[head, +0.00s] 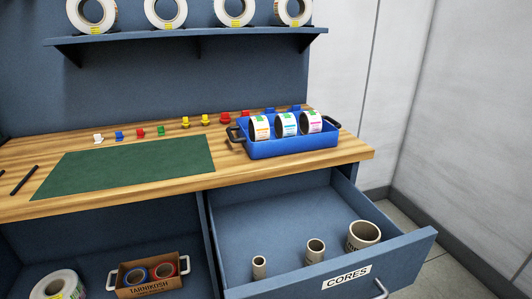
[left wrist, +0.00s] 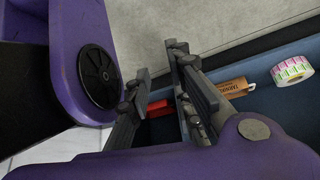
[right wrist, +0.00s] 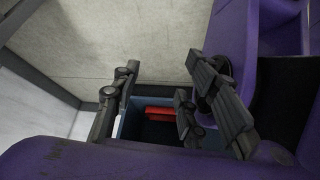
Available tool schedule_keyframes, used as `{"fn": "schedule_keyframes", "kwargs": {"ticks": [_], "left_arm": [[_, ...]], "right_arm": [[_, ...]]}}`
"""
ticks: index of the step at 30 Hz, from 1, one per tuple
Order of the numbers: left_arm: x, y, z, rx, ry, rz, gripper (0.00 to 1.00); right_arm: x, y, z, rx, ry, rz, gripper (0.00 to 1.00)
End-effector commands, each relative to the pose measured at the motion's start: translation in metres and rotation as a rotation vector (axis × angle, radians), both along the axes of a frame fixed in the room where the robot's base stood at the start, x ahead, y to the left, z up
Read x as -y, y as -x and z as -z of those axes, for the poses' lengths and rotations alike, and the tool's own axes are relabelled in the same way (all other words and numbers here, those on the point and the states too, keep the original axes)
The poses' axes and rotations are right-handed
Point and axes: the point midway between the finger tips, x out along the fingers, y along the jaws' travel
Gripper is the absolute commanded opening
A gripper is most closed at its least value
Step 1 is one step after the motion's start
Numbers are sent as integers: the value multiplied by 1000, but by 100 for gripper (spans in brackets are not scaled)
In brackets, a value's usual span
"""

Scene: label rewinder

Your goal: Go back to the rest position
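Neither gripper shows in the head view. In the left wrist view my left gripper (left wrist: 158,64) has its fingers apart with nothing between them. In the right wrist view my right gripper (right wrist: 160,68) also has its fingers apart and is empty. In the head view a blue tray (head: 290,148) with black handles stands at the right of the wooden bench (head: 110,200). It holds three label rolls (head: 286,125) with differently coloured labels in a row. No gripper touches the tray.
The drawer labelled CORES (head: 346,277) is pulled out, with three cardboard cores (head: 316,250) inside. A green mat (head: 130,165) lies bare on the bench, with small coloured pieces (head: 185,122) behind it. Below, a cardboard box (head: 150,287) holds rolls. White rolls (head: 165,12) stand on the shelf.

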Motion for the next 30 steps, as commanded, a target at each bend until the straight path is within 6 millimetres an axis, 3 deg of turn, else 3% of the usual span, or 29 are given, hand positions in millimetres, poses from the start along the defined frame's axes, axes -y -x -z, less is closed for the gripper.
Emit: {"fn": "schedule_keyframes", "kwargs": {"ticks": [1, 3, 13, 17, 24, 27, 30], "left_arm": [[-9, 28, 0, -44, -16, -8, 20], [-4, 15, -25, -14, -9, -1, 20], [-1, 11, -105, 11, -5, 7, 20], [1, -3, -148, 46, -2, 10, 20], [4, -49, -225, 160, 1, 14, 20], [4, -61, -242, 192, 2, 15, 20], [4, -66, -249, 204, 2, 16, 20]], "right_arm": [[0, 0, -1, -1, 0, 1, 40], [-2, -8, -27, 19, -3, 1, 40], [-3, -11, -111, 46, -9, 3, 40], [-5, -22, -153, 76, -12, 0, 40], [-10, -66, -231, 191, -19, -13, 40], [-9, -80, -249, 227, -16, -17, 40], [-8, -85, -254, 237, -14, -19, 40]]}}
